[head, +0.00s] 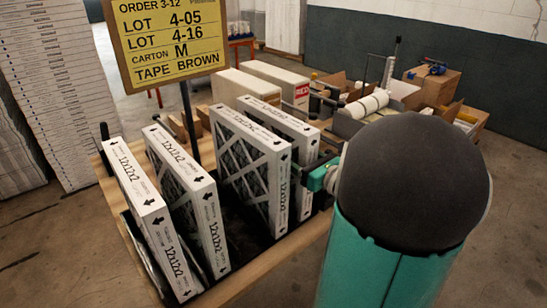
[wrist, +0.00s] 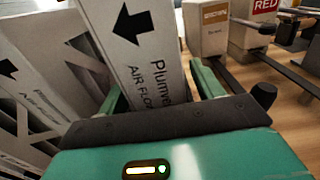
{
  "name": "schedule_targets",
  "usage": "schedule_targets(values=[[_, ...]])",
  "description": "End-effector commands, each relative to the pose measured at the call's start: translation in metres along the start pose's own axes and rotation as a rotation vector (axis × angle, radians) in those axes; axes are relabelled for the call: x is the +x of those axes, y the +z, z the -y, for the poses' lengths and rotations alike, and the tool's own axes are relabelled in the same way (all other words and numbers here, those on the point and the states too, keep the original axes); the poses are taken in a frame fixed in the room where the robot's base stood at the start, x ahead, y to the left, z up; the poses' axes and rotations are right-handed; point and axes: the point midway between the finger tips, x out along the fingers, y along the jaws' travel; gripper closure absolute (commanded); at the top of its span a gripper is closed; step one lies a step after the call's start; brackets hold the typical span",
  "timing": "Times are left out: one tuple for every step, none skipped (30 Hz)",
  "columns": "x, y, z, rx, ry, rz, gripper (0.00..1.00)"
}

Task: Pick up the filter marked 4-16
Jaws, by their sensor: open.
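Several white-framed filters stand upright in a wooden rack (head: 262,264), marked 12x12x2 with black arrows. They are a left filter (head: 152,220), a second filter (head: 207,225), a third filter (head: 280,190) and a rear right filter (head: 306,150). I cannot read 4-16 on any of them. My gripper (head: 316,178) is at the right end of the right pair, partly hidden behind my arm. In the wrist view my gripper (wrist: 160,88) is open, its green fingers on either side of one filter's end (wrist: 140,50). I cannot tell whether they touch it.
A yellow order sign (head: 170,38) on a post lists lots 4-05 and 4-16, carton M, brown tape. Cartons with a red label (head: 295,90) stand behind the rack. A tall white stack (head: 55,90) is at left. Boxes and rolls (head: 367,103) clutter the back right.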

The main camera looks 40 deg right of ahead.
Motion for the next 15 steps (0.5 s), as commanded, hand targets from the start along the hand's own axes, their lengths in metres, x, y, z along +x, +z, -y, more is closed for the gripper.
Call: schedule_targets(values=[[0.0060,0.0000,0.0000,-0.001,0.001,-0.001,0.34],[0.0086,-0.0001,0.0000,0.000,0.001,-0.001,0.34],[0.0108,-0.0001,0.0001,0.000,0.000,0.000,0.34],[0.0121,-0.0001,0.0005,0.000,-0.001,0.000,0.34],[0.0126,-0.0001,0.0007,0.001,-0.001,0.000,0.34],[0.0127,-0.0001,0.0008,0.000,-0.001,0.000,0.34],[0.0125,-0.0001,0.0008,0.000,-0.001,0.000,0.34],[0.0124,-0.0001,0.0008,0.000,-0.001,0.000,0.34],[0.0124,0.0000,0.0008,0.000,-0.001,0.000,0.34],[0.0123,0.0000,0.0008,0.000,-0.001,0.000,0.34],[0.0123,0.0000,0.0007,0.000,-0.001,0.000,0.40],[0.0122,0.0000,0.0007,0.000,-0.001,0.000,0.47],[0.0122,0.0000,0.0007,0.000,-0.001,0.000,0.53],[0.0121,0.0000,0.0007,0.000,-0.001,0.000,0.59],[0.0121,0.0000,0.0007,0.000,-0.001,0.000,0.67]])
